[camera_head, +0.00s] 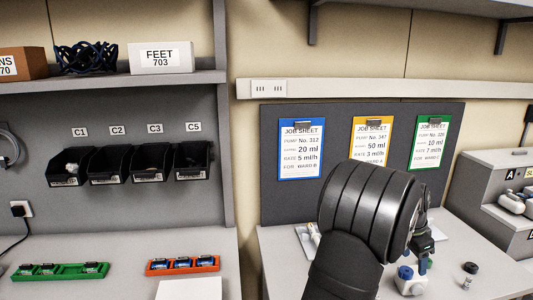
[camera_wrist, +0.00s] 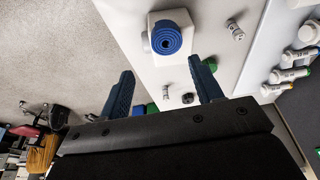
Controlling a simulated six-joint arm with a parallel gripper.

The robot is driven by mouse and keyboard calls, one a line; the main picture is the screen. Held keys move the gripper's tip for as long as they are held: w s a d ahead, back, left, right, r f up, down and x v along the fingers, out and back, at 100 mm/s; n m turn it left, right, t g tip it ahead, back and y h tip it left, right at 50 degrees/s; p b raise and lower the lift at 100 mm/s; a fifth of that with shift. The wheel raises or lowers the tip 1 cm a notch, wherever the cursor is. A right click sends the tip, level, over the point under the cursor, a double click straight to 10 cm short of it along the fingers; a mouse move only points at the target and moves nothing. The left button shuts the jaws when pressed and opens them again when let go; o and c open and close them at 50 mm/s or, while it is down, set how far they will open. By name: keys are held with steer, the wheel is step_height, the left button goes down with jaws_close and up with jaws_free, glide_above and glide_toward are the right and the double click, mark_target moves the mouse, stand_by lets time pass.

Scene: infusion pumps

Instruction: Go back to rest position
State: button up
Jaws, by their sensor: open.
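My gripper (camera_head: 424,248) is at the right in the head view, over the right-hand worktop, with my dark arm in front of it. In the wrist view my gripper (camera_wrist: 161,65) shows two dark blue fingers spread apart with nothing held between them. A white block-like item with a round blue top (camera_wrist: 167,38) stands beyond the fingertips, apart from them. It also shows in the head view (camera_head: 408,277), just below my gripper.
A small grey-and-white cylinder (camera_wrist: 235,31) lies near the blue-topped item. Job sheets, one being blue (camera_head: 301,148), hang on a dark board behind my arm. A green tray (camera_head: 62,271) and an orange tray (camera_head: 183,266) lie on the left worktop. A stepped rack (camera_head: 492,190) stands right.

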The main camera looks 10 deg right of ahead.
steer(key=shift+w+a+f, duration=0.1)
steer(key=shift+w+f, duration=0.1)
steer(key=shift+f, duration=0.5)
steer(key=shift+w+d+f, duration=0.1)
steer(key=shift+w+f, duration=0.1)
steer(key=shift+f, duration=0.5)
steer(key=shift+w+a+f, duration=0.1)
steer(key=shift+w+f, duration=0.1)
steer(key=shift+f, duration=0.5)
steer(key=o, duration=0.9)
steer(key=shift+s+a+r+n+t, duration=0.1)
steer(key=shift+s+a+n+t, duration=0.15)
steer(key=shift+n+t, duration=0.05)
steer(key=s+a+r+n+t+h, duration=0.5)
steer(key=s+a+n+t+h, duration=0.25)
steer(key=s+a, duration=0.45)
glide_toward(407, 271)
steer(key=shift+d+f+y, duration=0.25)
steer(key=shift+f+y, duration=0.1)
steer(key=shift+f, duration=0.05)
steer(key=shift+a, duration=0.1)
